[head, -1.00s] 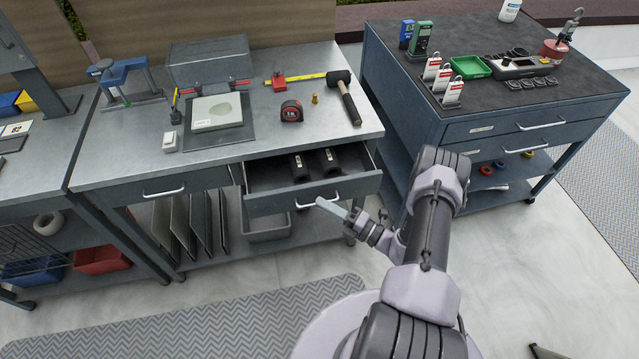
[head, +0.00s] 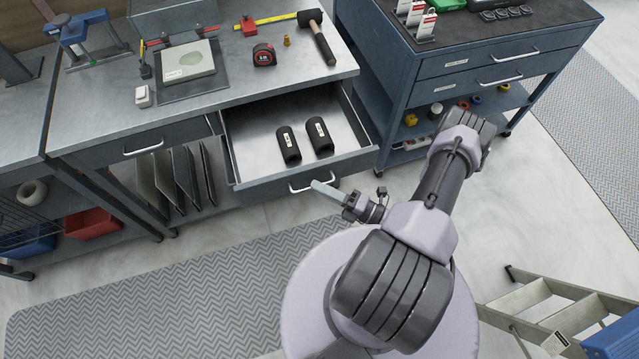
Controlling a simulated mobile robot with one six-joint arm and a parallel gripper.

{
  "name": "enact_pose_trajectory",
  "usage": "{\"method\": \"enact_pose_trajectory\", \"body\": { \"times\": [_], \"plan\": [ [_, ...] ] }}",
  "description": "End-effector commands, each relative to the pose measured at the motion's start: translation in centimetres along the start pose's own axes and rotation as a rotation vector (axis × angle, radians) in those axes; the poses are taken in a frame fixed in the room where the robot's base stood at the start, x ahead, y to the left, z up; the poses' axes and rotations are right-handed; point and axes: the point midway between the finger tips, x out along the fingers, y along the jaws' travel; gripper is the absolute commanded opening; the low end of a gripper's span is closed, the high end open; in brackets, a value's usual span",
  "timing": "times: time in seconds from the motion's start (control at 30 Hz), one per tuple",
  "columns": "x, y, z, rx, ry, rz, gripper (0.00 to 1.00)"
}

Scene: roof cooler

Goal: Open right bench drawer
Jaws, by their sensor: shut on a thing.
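The right bench drawer (head: 247,142) is pulled well out from under the metal bench top (head: 110,93). Two black cylinders with pale labels, a left one (head: 288,146) and a right one (head: 319,134), lie inside on the drawer floor. The drawer's bar handle (head: 304,187) is on its front face. My gripper (head: 318,186) is at the handle's right part and is shut on it. The exact finger contact is too small to see clearly. The left bench drawer (head: 140,142) is closed.
A tape measure (head: 264,54), a hammer (head: 317,38) and a scale (head: 189,62) lie on the bench top. A dark cabinet (head: 455,66) stands to the right. A stepladder (head: 545,305) is at lower right. A grey mat (head: 170,290) covers the floor in front.

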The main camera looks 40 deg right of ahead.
Motion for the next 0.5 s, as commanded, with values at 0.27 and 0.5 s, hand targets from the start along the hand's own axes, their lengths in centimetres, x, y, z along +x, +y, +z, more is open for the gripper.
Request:
{"method": "enact_pose_trajectory", "body": {
  "times": [0.27, 0.5],
  "plan": [
    [-0.01, 0.01, 0.08, -0.001, -0.001, 0.0, 0.11],
    [0.0, -0.01, 0.05, 0.0, -0.001, 0.0, 0.31]
  ]
}}
